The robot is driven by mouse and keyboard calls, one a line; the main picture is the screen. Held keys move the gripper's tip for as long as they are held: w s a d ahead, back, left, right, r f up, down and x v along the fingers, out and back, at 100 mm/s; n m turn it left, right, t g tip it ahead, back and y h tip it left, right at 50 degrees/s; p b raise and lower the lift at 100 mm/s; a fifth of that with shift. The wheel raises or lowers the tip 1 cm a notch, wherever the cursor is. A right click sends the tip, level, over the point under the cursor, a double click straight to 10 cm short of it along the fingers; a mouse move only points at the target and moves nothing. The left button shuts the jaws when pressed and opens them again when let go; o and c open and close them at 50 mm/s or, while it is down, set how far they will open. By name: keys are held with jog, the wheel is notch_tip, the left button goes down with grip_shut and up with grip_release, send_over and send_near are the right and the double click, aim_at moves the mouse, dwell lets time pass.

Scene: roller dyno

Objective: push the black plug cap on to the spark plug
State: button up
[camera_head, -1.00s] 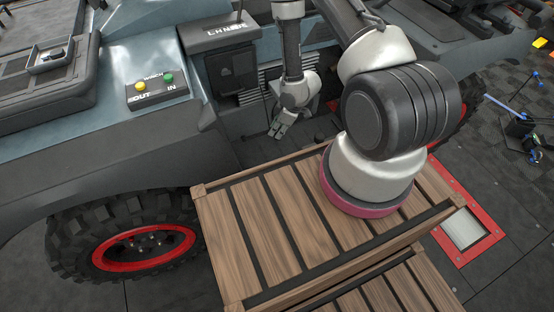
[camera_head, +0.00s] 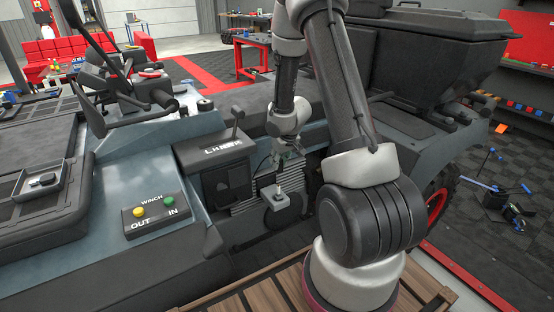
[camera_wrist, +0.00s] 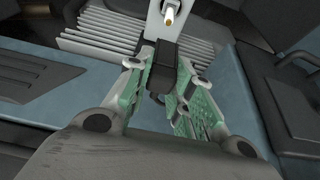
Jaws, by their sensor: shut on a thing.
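In the wrist view the black plug cap (camera_wrist: 162,66) is held between the green-padded fingers of my gripper (camera_wrist: 163,82). The spark plug (camera_wrist: 169,17) shows just beyond the cap, with a pale tip, against a light grey bracket (camera_wrist: 154,30). The cap and the plug tip look apart. In the head view my gripper (camera_head: 288,149) is beside the engine fins, above a small light grey block (camera_head: 277,197). The cap is too small to make out clearly there.
Ribbed engine fins (camera_head: 245,203) lie behind the block. A wooden slatted platform (camera_head: 245,300) is in front.

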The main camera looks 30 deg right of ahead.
aim_at(280, 168)
jog(key=shift+f, duration=2.95)
jog(key=shift+f, duration=0.2)
jog(key=shift+f, duration=0.55)
jog(key=shift+f, duration=0.1)
jog(key=shift+f, duration=0.55)
jog(key=shift+f, duration=0.25)
jog(key=shift+f, duration=0.65)
